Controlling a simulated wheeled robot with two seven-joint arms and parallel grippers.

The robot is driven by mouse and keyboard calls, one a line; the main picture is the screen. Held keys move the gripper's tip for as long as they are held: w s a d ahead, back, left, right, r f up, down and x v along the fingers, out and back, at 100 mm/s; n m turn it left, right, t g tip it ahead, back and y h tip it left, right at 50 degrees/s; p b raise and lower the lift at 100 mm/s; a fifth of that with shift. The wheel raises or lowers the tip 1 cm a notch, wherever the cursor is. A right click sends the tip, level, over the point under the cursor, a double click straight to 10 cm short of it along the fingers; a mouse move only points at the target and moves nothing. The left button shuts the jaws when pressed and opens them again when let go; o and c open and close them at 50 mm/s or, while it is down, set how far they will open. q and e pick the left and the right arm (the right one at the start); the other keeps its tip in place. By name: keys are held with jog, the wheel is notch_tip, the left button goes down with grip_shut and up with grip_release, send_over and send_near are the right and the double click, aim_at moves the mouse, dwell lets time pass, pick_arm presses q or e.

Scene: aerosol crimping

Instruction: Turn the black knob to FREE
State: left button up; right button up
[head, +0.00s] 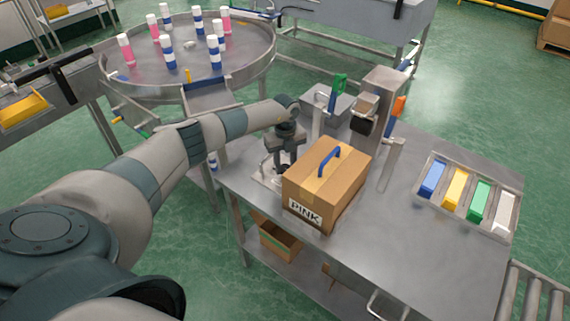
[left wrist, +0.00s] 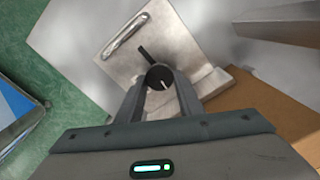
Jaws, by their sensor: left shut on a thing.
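My left gripper (head: 284,160) reaches over the table behind the cardboard box and points down at a metal fixture. In the left wrist view my left gripper (left wrist: 158,82) is shut on the black knob (left wrist: 158,75), which sits between its fingers. A short pale line shows on the knob's top. A black bar lies on the metal plate (left wrist: 172,35) just beyond the knob. I cannot read any FREE label. In the head view the gripper and the box hide the knob. My right gripper is not in view.
The cardboard box (head: 326,185) marked PINK, with a blue handle, stands close beside my left gripper. A metal post machine (head: 375,105) stands behind it. A tray (head: 425,206) with coloured blocks is at the right. The front right table is clear. A round table (head: 215,85) holds several cans.

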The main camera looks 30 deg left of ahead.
aim_at(285, 168)
pick_arm(q)
jog(key=shift+n, duration=0.5)
jog(key=o, duration=1.1)
jog(key=shift+c, duration=0.2)
notch_tip(285, 168, up, 18)
jog(key=b, duration=0.5)
jog(key=shift+f, duration=0.25)
jog(key=shift+f, duration=0.1)
